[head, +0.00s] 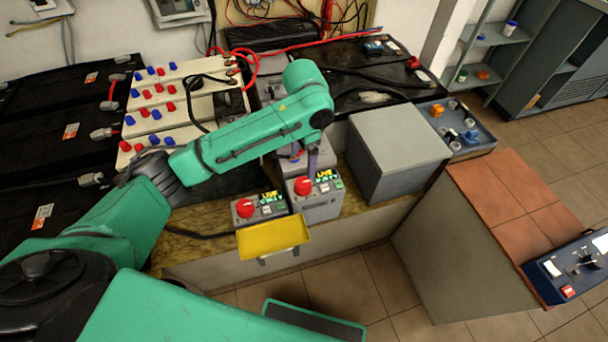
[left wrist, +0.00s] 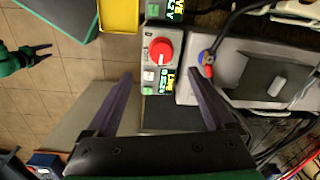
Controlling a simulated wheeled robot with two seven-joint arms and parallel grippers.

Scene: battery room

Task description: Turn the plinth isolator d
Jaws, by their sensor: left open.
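Two grey switch boxes with red round knobs stand at the bench's front. The right, taller box (head: 318,205) has a red knob (head: 303,185), lit yellow-green labels and small buttons. In the left wrist view this knob (left wrist: 160,50) lies ahead, between the finger lines, with a gap. The left box (head: 262,210) is lower, with its own knob (head: 244,208). The frames do not settle which is the isolator named. My left gripper (left wrist: 160,75) is open and empty; its finger hides part of the right box in the head view. My right gripper (left wrist: 40,54) shows small, open, over the floor.
A yellow tray (head: 272,238) projects before the left box. A grey cabinet block (head: 398,135) stands right of the boxes. A tiled-top counter (head: 510,195) and blue control panel (head: 575,268) are further right. Black batteries (head: 40,140) and cables lie behind.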

